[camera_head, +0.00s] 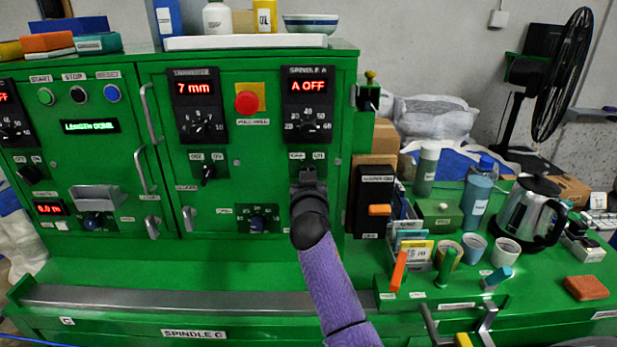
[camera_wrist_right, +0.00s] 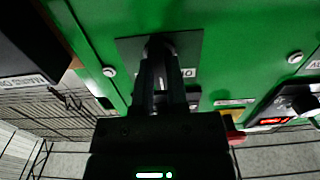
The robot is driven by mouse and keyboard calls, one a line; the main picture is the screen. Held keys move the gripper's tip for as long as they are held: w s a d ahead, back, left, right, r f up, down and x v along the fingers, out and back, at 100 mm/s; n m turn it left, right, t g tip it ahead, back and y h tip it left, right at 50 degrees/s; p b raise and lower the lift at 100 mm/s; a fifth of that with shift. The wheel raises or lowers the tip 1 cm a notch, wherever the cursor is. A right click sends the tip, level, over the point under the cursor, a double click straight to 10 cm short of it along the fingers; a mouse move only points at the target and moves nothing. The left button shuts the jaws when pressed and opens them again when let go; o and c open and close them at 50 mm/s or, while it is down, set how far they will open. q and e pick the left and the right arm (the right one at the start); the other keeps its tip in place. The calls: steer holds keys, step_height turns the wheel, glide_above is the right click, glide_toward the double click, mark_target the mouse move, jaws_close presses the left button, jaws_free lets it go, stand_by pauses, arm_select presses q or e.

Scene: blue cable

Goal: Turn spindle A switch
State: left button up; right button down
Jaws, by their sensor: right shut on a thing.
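The knob's angle is mostly hidden by the fingers. My left gripper is not in view.
A red emergency button (camera_head: 246,101) is up and left of my right gripper. A black box with an orange switch (camera_head: 379,210) stands close on the right. Cups and a kettle (camera_head: 530,213) stand farther right.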

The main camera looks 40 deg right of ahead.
steer(key=n+p, duration=0.1)
steer(key=n, duration=0.4)
steer(key=shift+n, duration=0.3)
stand_by(0.5)
steer(key=c, duration=0.6)
jaws_free()
steer(key=shift+c, duration=0.2)
steer(key=shift+a, duration=0.1)
steer(key=v, duration=1)
steer(key=shift+w, duration=0.1)
